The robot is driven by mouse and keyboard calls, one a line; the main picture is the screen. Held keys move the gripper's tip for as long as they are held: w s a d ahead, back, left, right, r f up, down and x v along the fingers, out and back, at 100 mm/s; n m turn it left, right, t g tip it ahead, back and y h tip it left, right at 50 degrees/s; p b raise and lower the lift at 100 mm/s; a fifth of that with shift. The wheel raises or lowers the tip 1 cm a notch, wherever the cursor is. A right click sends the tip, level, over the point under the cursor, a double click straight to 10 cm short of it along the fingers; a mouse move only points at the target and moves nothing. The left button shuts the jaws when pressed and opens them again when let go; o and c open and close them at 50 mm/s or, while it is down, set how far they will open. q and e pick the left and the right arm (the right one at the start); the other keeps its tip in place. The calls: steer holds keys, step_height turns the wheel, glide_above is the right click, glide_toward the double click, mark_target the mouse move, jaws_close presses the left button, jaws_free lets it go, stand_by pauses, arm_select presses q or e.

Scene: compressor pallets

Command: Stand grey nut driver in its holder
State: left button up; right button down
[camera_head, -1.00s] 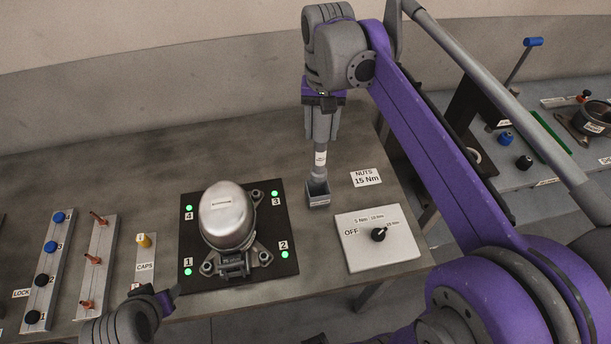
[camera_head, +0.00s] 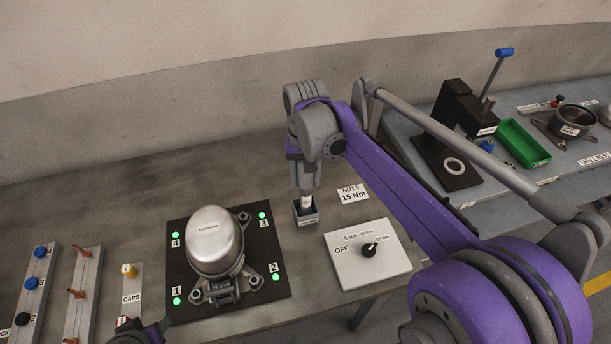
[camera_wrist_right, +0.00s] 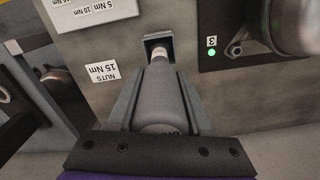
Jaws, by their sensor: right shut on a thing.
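The grey nut driver (camera_head: 306,201) stands upright with its lower end inside the small grey open-topped holder (camera_head: 306,217) on the table. My right gripper (camera_head: 306,184) is shut on the driver's body from above, close over the holder. In the right wrist view the driver (camera_wrist_right: 161,100) lies between the two fingers of the right gripper (camera_wrist_right: 160,108), and its far end goes into the holder (camera_wrist_right: 154,39). Whether it touches the holder's floor is hidden. My left gripper (camera_head: 153,333) shows only partly at the bottom edge, and its jaws cannot be made out.
A "NUTS 15 Nm" label (camera_head: 352,194) lies right of the holder. A dial box (camera_head: 367,268) stands in front of it. A compressor (camera_head: 214,242) sits on a black plate (camera_head: 185,290) with green lights. A side bench holds a press (camera_head: 463,115) and a green tray (camera_head: 523,143).

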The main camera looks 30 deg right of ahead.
steer(key=shift+f, duration=0.2)
steer(key=shift+c, duration=1.5)
jaws_free()
steer(key=shift+r, duration=0.1)
steer(key=shift+r, duration=0.5)
step_height(320, 180, up, 11)
steer(key=shift+p, duration=0.4)
steer(key=shift+s+a+f, duration=0.15)
steer(key=shift+s+a, duration=0.05)
steer(key=shift+s, duration=0.05)
steer(key=s+a+f+n+t, duration=0.2)
steer(key=s+a+f+t, duration=0.1)
steer(key=s+f, duration=0.3)
steer(key=s+a+f+n+t, duration=0.2)
steer(key=s+f, duration=0.5)
steer(key=f, duration=0.4)
steer(key=shift+a+n+t, duration=0.4)
steer(key=shift+a+n, duration=0.3)
steer(key=shift+n, duration=0.1)
